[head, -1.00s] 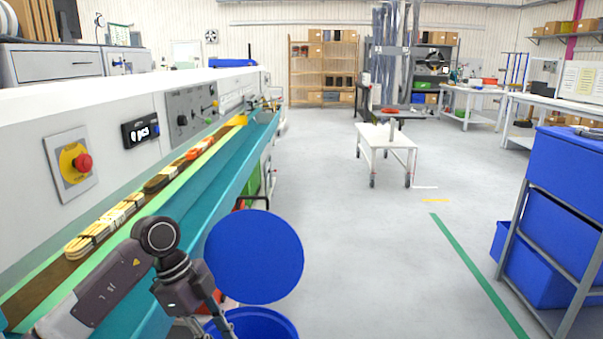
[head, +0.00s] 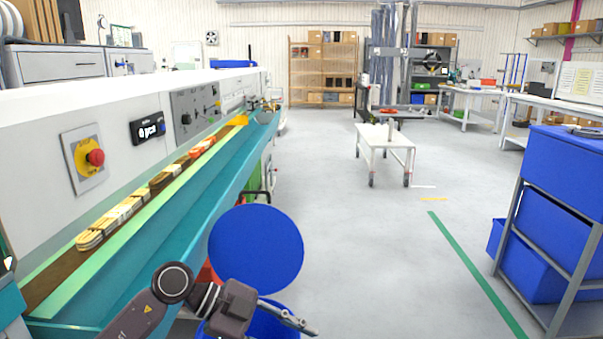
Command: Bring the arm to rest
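My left arm comes in from the bottom left, and its dark gripper (head: 302,322) points right and down, in front of a blue round bin (head: 275,318). The fingers show nearly edge-on, so I cannot tell whether they are apart. I see nothing held in them. A blue round disc (head: 256,248), like a raised lid, stands just above and behind the gripper. My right arm and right gripper are not in view.
On the left a teal-edged bench (head: 190,215) carries several cable bundles (head: 125,212) in a channel. Its panel has a red stop button (head: 95,157). A white cart (head: 386,145) stands ahead. A rack of blue bins (head: 560,210) stands right. The middle floor is clear.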

